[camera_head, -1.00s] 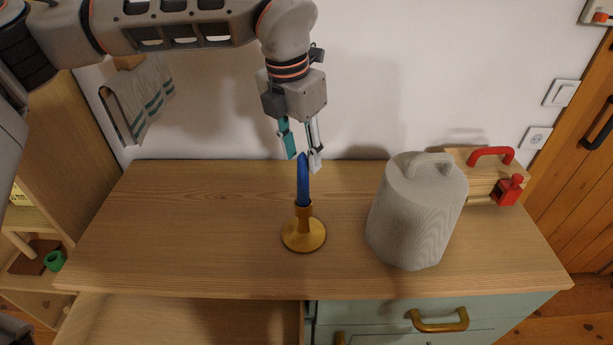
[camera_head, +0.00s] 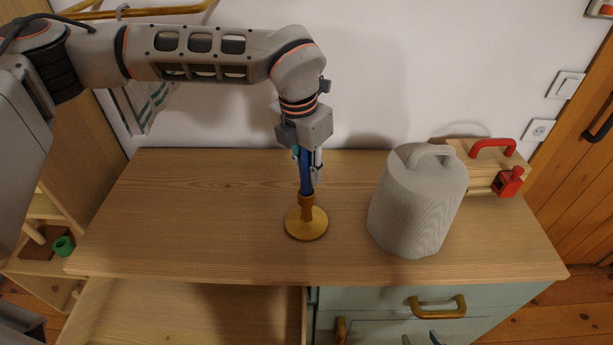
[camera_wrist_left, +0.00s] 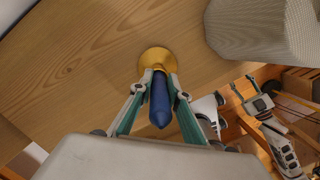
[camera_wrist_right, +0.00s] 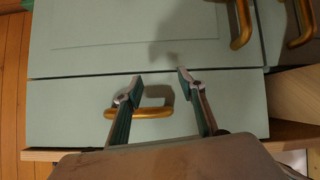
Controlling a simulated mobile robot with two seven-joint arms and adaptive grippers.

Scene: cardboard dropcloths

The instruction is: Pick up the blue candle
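The blue candle (camera_head: 306,182) stands upright in a gold candle holder (camera_head: 306,223) on the wooden dresser top. My left gripper (camera_head: 308,172) points down from above, with its fingers on both sides of the candle. In the left wrist view, the candle (camera_wrist_left: 160,105) lies between the two fingers (camera_wrist_left: 160,78), which are drawn in close against it just above the holder. The candle's upper part is hidden by the gripper in the head view. My right gripper (camera_wrist_right: 160,82) is open and empty, in front of the pale green drawers.
A grey ribbed canister (camera_head: 418,205) with a top handle stands right of the candle. Behind it is a wooden box with a red handle (camera_head: 492,147). An open drawer (camera_head: 190,312) juts out at the lower left. The dresser top left of the candle is clear.

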